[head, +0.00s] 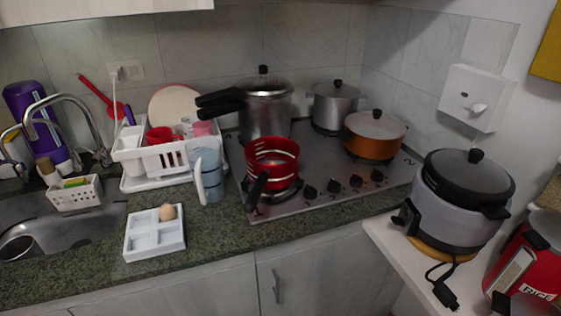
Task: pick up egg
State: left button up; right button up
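A brown egg (167,212) sits in the back right part of a white compartmented tray (154,246). The tray lies on the dark green speckled counter, between the sink and the stove, close to the counter's front edge. The egg stands up above the tray's rim and is fully in view. Neither of my grippers shows in the head view.
Left of the tray is the metal sink (85,232) with a curved faucet (65,98). Behind it stand a blue-grey pitcher (208,172) and a white dish rack (165,158). A red pot (272,158) with a black handle is on the stove (325,197).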

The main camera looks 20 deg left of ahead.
aim_at(167, 212)
jog(key=u, duration=1.65)
